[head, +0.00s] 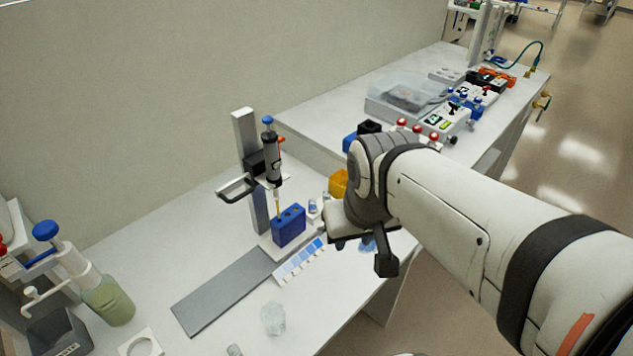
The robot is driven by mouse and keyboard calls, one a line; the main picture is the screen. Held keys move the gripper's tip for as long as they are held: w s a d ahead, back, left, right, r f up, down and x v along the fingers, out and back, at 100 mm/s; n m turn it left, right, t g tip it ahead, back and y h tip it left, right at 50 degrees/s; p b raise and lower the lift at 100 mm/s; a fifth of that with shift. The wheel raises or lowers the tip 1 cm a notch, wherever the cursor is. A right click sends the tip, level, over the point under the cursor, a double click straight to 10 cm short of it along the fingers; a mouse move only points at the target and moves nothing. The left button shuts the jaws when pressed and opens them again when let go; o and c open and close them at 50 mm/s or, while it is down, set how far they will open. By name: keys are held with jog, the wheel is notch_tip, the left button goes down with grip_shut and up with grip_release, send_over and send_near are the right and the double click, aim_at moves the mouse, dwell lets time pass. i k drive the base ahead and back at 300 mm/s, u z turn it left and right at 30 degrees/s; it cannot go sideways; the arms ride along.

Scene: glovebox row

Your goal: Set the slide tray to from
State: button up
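A blue block with holes in its top (289,226) stands on a pale sliding carriage or tray (268,248) at the foot of a grey upright stand. A long flat grey rail or plate (222,293) runs from there towards the lower left. A strip with white to blue patches (300,261) lies along its front side. A pipette (272,160) hangs upright in the stand, its tip over the blue block. My gripper (363,254) is to the right of the block and strip, apart from both. Its dark fingers look spread, with nothing seen held; the arm hides part of it.
A bottle of green liquid with a blue-topped dispenser (108,299) stands at the left. A clear crumpled-looking item (273,318) and a white ring holder (141,343) lie near the front. A yellow bin (338,184) is behind my gripper. A second bench carries several devices.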

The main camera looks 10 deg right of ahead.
aim_at(294, 231)
jog(key=z, duration=1.15)
jog(key=k, duration=0.65)
jog(key=u, duration=0.95)
jog(key=i, duration=1)
